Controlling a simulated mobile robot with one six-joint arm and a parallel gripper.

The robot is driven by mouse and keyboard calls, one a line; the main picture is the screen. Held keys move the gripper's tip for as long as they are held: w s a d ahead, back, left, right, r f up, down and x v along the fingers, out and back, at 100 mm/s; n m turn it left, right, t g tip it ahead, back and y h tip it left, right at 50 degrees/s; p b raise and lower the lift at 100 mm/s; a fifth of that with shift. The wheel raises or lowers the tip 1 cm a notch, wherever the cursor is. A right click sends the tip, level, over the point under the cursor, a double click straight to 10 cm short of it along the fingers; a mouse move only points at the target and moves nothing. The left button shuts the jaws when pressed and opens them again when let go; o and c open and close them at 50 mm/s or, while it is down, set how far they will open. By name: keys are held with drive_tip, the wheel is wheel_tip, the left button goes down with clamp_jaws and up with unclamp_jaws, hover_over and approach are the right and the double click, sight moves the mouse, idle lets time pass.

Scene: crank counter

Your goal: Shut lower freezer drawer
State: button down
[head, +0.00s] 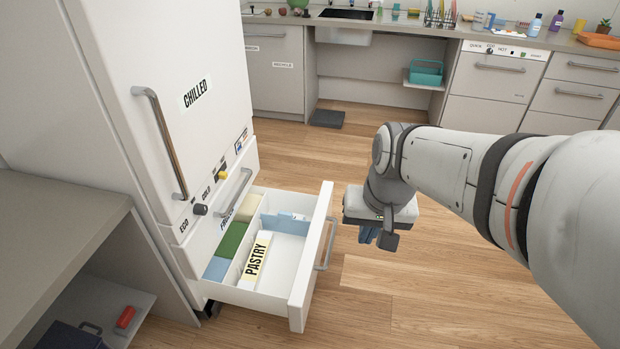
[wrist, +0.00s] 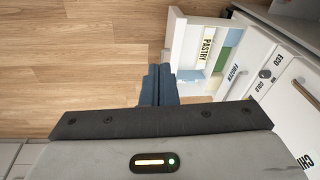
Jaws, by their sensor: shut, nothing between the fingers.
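The lower freezer drawer (head: 310,262) is pulled well out of the white fridge-freezer, with its front panel and bar handle (head: 328,243) facing right. Inside lie a PASTRY box (head: 257,257), a green pack (head: 232,239) and pale blue packs. The drawer's front (wrist: 175,42) also shows in the wrist view, just beyond my fingers. My gripper (head: 376,238) points down to the right of the drawer front, in the open air. Its blue fingers (wrist: 158,83) are together with nothing between them, and no contact with the drawer is visible.
A shut freezer front (head: 222,205) with its own handle sits above the open drawer. The CHILLED door (head: 165,85) is shut. A grey-topped counter (head: 60,215) stands at left. The wood floor (head: 390,285) right of the drawer is clear. A dark mat (head: 327,118) lies by the back counter.

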drive_tip(key=w+d+f+m+g+y+b, duration=0.1)
drive_tip(key=w+f+m+y+b, duration=0.65)
drive_tip(key=w+f, duration=1.35)
drive_tip(key=w+d+f+m+t+b, duration=0.15)
drive_tip(key=w+f+m+b, duration=0.25)
drive_tip(key=f, duration=0.7)
drive_tip(key=w+d+f+m+b, duration=0.3)
drive_tip(key=f+m+b, duration=0.1)
drive_tip(key=f, duration=0.7)
drive_tip(key=w+d+f+m+t+b, duration=0.15)
drive_tip(key=w+f+m+b, duration=0.3)
drive_tip(key=f, duration=0.65)
drive_tip(key=w+a+f+g+b, duration=0.1)
drive_tip(key=w+a+f+b, duration=0.1)
drive_tip(key=a+f, duration=0.5)
drive_tip(key=shift+w+a+f+b, duration=0.2)
drive_tip(key=shift+a+b, duration=0.6)
drive_tip(key=shift+a, duration=0.7)
drive_tip(key=shift+d, duration=0.1)
